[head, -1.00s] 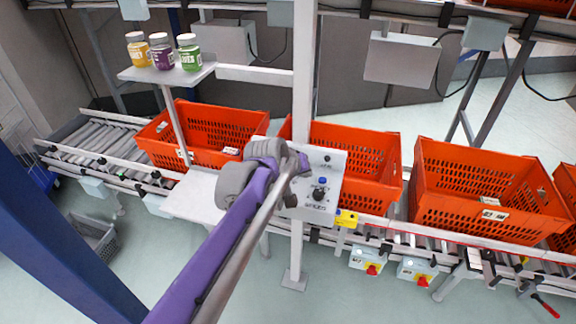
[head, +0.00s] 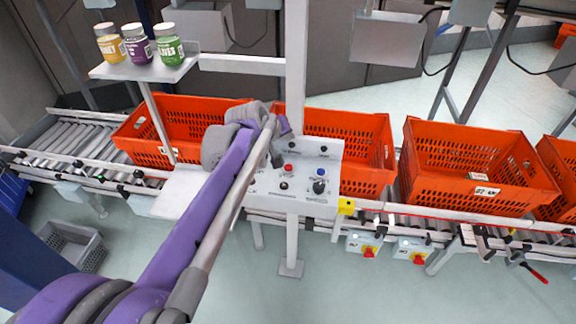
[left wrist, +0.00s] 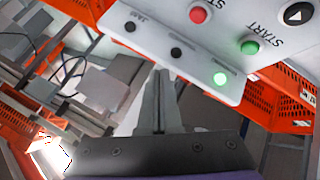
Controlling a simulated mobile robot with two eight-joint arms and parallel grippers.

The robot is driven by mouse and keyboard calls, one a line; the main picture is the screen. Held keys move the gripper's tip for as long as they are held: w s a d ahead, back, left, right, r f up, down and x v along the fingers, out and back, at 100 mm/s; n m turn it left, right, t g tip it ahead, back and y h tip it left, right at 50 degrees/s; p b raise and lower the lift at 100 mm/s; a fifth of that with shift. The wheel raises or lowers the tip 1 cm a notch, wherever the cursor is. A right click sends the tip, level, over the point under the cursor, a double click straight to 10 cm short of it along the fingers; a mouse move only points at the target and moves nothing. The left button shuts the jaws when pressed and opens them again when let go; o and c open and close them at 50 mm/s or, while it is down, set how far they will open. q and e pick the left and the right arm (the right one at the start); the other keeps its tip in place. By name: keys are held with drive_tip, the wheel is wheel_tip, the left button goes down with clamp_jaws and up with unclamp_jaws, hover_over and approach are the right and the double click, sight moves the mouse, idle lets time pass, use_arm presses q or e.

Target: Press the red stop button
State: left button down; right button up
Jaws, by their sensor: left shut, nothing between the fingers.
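The red stop button (head: 288,168) is a round cap on the sloped grey control panel (head: 312,206). It also shows in the left wrist view (left wrist: 198,14) at the top, near a green START button (left wrist: 249,47). My left gripper (head: 282,127) is over the panel's upper left part, seen small behind my arm. In the left wrist view its fingers (left wrist: 160,76) are shut and empty, below and left of the red button and apart from it. My arm hides the panel's left part in the head view. My right gripper is not in view.
A black knob (head: 319,187) and a blue button sit right of the red button. A lit green lamp (left wrist: 220,78) is on the panel edge. Orange totes (head: 466,165) stand on the conveyor behind. A shelf (head: 146,68) with three jars is at upper left.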

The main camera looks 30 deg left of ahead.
use_arm(q)
drive_tip(key=shift+f, duration=0.15)
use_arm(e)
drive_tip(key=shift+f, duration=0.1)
use_arm(q)
drive_tip(key=b, duration=0.5)
hover_over(287, 170)
wheel_tip(287, 170, down, 8)
drive_tip(key=shift+r, duration=0.2)
drive_tip(key=shift+f, duration=0.5)
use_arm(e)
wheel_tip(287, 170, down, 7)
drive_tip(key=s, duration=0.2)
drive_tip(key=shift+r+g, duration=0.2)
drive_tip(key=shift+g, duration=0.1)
use_arm(q)
drive_tip(key=shift+f, duration=0.15)
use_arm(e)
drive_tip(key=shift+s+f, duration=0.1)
use_arm(q)
drive_tip(key=shift+f+b, duration=0.25)
drive_tip(key=shift+b, duration=0.05)
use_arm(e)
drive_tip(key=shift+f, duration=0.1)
